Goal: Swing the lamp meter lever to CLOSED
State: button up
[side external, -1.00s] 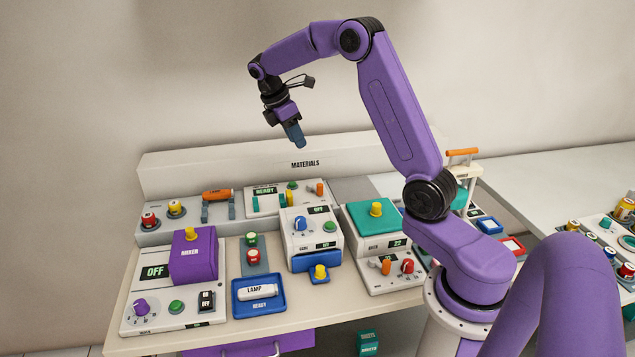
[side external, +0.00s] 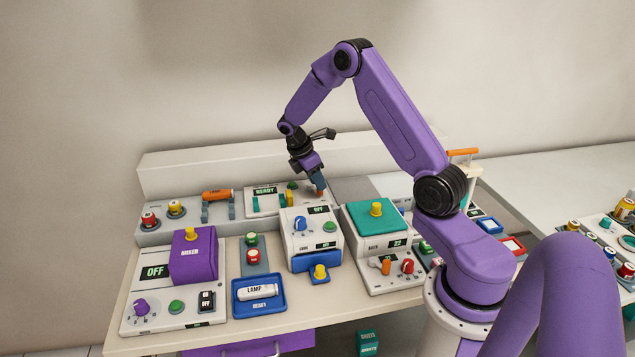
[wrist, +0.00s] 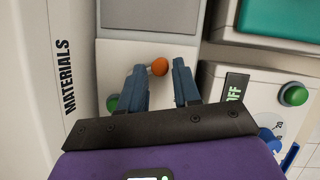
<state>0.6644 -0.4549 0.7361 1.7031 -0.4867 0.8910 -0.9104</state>
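The orange-tipped lever (wrist: 159,67) stands on a pale back-row unit (side external: 262,203) with a READY display and a green button (wrist: 112,103). I take this for the lamp meter, but its label is not readable. My gripper (side external: 319,188) is low over the right end of this unit, pointing down. In the wrist view the two blue fingers are apart, with the orange tip showing between their ends and a gap on each side. I cannot tell whether the tip is at finger depth. In the side view the fingers partly hide the lever.
A white unit with an OFF display (side external: 310,222) stands just in front. A teal-topped box with a yellow knob (side external: 376,209) is to the right. The MATERIALS panel (wrist: 67,75) rises behind. A blue tray with a LAMP item (side external: 270,307) lies at the front.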

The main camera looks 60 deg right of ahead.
jog(key=shift+s+d+f, duration=0.15)
jog(key=shift+d+f, duration=0.05)
jog(key=shift+f, duration=0.3)
grip_shut()
jog(key=m, duration=0.2)
jog(key=w+a+m+g+y, duration=0.1)
jog(key=m, duration=0.2)
jog(key=shift+w+a+m+g, duration=0.2)
jog(key=shift+a+m+g, duration=0.1)
jog(key=shift+g, duration=0.1)
jog(key=m, duration=0.1)
jog(key=m+y, duration=0.1)
jog(key=w+m, duration=0.1)
jog(key=shift+a+y, duration=0.25)
jog(key=shift+y, duration=0.05)
jog(key=shift+w+a+m+y, duration=0.1)
jog(key=shift+w+m+y, duration=0.2)
jog(key=shift+m, duration=0.55)
jog(key=shift+w+m+y, duration=0.25)
jog(key=shift+m+y, duration=0.05)
jog(key=shift+m, duration=0.55)
